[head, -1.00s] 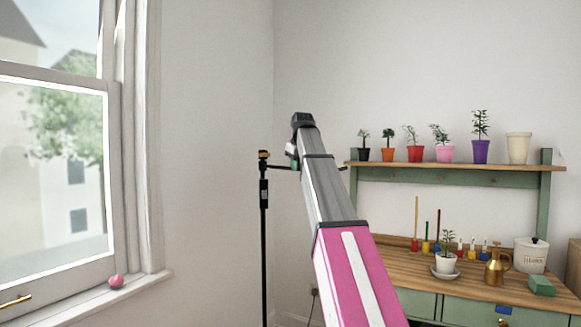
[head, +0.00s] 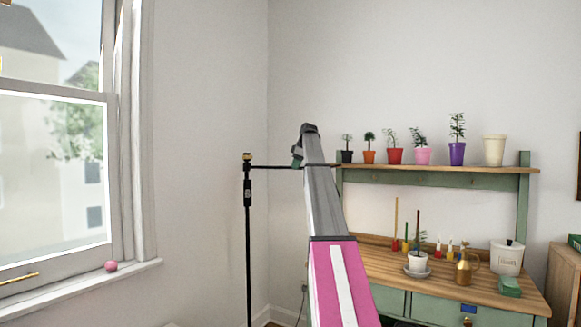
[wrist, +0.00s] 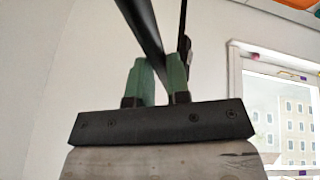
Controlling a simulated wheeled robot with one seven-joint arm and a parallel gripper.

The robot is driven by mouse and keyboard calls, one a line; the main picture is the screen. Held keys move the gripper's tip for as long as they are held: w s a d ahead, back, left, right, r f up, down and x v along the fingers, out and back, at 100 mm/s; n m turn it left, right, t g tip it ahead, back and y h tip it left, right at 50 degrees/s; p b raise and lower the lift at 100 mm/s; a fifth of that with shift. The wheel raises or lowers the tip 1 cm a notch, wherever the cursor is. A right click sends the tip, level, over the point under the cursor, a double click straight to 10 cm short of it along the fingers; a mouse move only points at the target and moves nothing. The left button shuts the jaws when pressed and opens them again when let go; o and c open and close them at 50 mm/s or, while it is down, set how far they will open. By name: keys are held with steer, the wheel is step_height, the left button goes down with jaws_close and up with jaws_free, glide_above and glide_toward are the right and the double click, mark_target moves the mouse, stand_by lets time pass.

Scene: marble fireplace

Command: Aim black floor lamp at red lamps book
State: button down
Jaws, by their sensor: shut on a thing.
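The black floor lamp stands near the room corner in the head view, with a thin upright pole (head: 248,235) and a thin horizontal arm (head: 276,167) running right from its top joint. My gripper (head: 298,157) is at the right part of that horizontal arm, partly hidden by my own arm. In the wrist view, my gripper's green fingers (wrist: 161,75) are shut on a dark bar (wrist: 143,32) of the lamp, which slants up out of view. The lamp's shade end is hidden. I cannot make out a red lamps book in either view.
A window (head: 55,170) with a pink ball (head: 111,266) on its sill is at left. A green and wood potting bench (head: 440,280) stands at right, its shelf (head: 450,168) holding several potted plants. A brass watering can (head: 466,268) and a white canister (head: 507,258) stand on it.

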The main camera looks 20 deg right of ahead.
steer(key=shift+w+d+n, duration=0.3)
steer(key=shift+w+d, duration=0.05)
steer(key=shift+w, duration=0.25)
steer(key=shift+w+d+n, duration=0.3)
steer(key=shift+w, duration=0.25)
steer(key=c, duration=1.1)
jaws_free()
steer(key=v, duration=1.1)
steer(key=shift+w, duration=0.15)
steer(key=shift+d, duration=0.15)
